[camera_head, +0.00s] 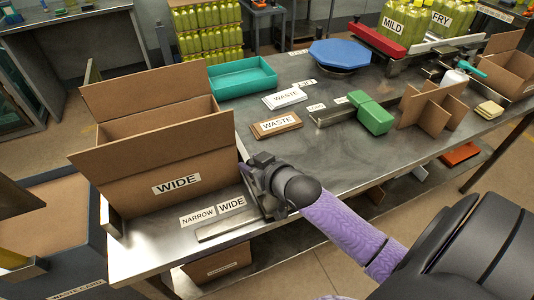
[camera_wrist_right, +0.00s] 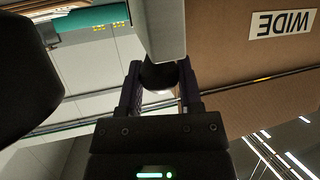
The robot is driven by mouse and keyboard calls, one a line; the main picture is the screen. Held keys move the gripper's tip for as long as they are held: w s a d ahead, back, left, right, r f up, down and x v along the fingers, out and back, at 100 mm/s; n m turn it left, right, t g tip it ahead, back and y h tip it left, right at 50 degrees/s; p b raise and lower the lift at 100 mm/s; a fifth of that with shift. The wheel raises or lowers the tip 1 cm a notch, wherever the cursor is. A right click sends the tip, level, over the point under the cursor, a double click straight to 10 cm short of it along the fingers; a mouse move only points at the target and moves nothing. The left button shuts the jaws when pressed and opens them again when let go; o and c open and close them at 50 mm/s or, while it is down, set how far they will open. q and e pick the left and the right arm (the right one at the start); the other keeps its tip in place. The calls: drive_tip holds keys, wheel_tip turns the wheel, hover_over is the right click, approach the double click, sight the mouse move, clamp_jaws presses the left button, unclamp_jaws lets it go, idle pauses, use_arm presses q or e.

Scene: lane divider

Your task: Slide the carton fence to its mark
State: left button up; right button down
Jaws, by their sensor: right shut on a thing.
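A brown open carton (camera_head: 165,160) labelled WIDE stands at the left end of the steel table. My right gripper (camera_head: 262,185) is at its right front corner, just right of the WIDE mark plate (camera_head: 231,205). The NARROW mark plate (camera_head: 197,221) lies left of that. In the head view the gripper hides much of the fence. My left gripper is not in view.
A teal tray (camera_head: 242,78) stands behind the carton. WASTE plates (camera_head: 277,124), a green block (camera_head: 372,115) and cardboard dividers (camera_head: 432,108) lie to the right. A blue octagonal top (camera_head: 340,54) is at the back. The table's front edge is close to the gripper.

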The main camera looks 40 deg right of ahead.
drive_tip(key=shift+a, duration=0.1)
drive_tip(key=shift+w+a+p, duration=0.2)
drive_tip(key=shift+a+p, duration=0.15)
drive_tip(key=shift+a, duration=0.3)
drive_tip(key=shift+c, duration=0.9)
unclamp_jaws()
